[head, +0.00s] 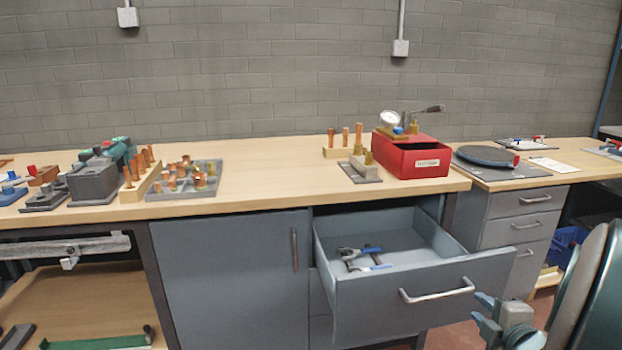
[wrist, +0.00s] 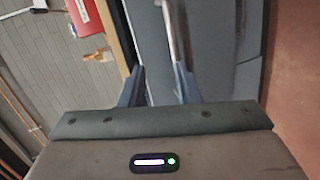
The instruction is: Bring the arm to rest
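My gripper (head: 482,308) is at the lower right of the head view, just beside the right end of the drawer handle (head: 438,291). In the wrist view my gripper (wrist: 160,76) has its two fingers apart with nothing held between them. The pale bar of the handle (wrist: 171,25) shows beyond the fingertips there, nearer the right finger. I cannot tell whether a finger touches it. My arm (head: 590,280) is folded at the right edge of the head view.
The grey drawer (head: 420,310) stands pulled out, with blue-handled tools (head: 360,257) inside. The workbench (head: 270,170) above carries copper fittings, a red box (head: 410,160) and a gauge. A second bench with drawers (head: 520,215) stands at the right.

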